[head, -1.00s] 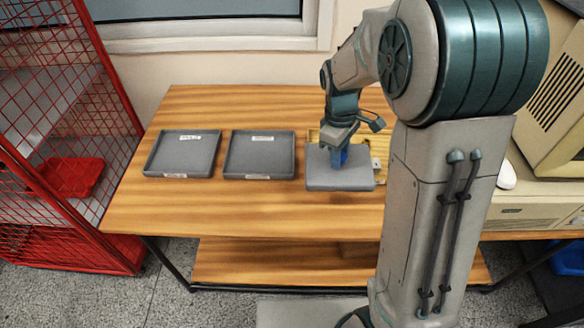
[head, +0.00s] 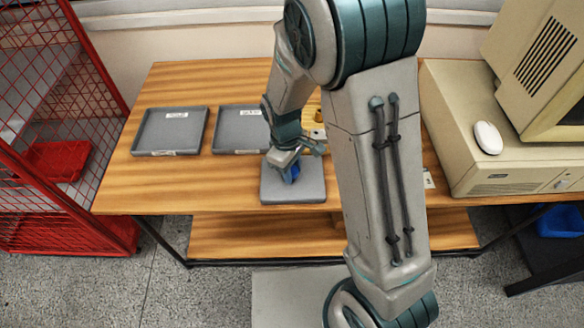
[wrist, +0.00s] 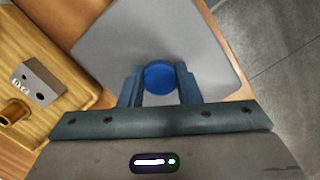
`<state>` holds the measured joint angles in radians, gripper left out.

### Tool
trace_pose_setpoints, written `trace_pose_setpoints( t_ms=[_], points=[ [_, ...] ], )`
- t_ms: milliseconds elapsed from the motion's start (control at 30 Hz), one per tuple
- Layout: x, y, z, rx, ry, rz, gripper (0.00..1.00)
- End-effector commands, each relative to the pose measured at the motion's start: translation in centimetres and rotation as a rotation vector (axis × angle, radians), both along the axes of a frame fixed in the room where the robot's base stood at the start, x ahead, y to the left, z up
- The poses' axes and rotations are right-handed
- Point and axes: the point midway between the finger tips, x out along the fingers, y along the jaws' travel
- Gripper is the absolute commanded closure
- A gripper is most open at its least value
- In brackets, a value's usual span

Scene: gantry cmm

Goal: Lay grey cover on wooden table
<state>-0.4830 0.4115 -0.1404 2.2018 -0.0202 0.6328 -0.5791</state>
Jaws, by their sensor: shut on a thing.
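The grey cover (head: 310,192) is a flat square plate with a round blue knob (wrist: 160,77) on top. My gripper (head: 288,170) is shut on the blue knob, one finger on each side of it in the wrist view. The cover appears level, over the front part of the wooden table (head: 170,190). Whether it touches the tabletop or hangs just above it, I cannot tell. In the wrist view the cover (wrist: 150,35) hides part of the table edge.
Two grey trays (head: 170,130) (head: 238,128) lie at left and centre. A yellow wooden tray (wrist: 70,60) holds a grey block (wrist: 40,82) and a brass part (wrist: 14,112). A beige computer (head: 480,130) with a mouse (head: 488,138) stands right. A red mesh cage (head: 60,80) borders the left.

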Motion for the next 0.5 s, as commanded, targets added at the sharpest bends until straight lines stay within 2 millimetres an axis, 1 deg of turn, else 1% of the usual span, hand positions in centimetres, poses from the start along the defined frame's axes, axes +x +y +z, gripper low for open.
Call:
trace_pose_setpoints(
  t_ms=[200,333,367,400,433,500],
  points=[
    [0.02,0.00,0.01,0.001,-0.001,0.000,0.95],
    [0.03,-0.01,-0.45,0.001,-0.001,0.000,0.95],
    [0.03,-0.01,-0.29,0.001,-0.001,0.000,0.62],
    [0.01,-0.01,-0.27,0.001,-0.001,0.000,0.51],
    [0.02,-0.01,-0.26,0.001,-0.001,0.000,0.48],
    [0.02,-0.01,-0.26,0.000,0.000,0.000,0.48]
  ],
)
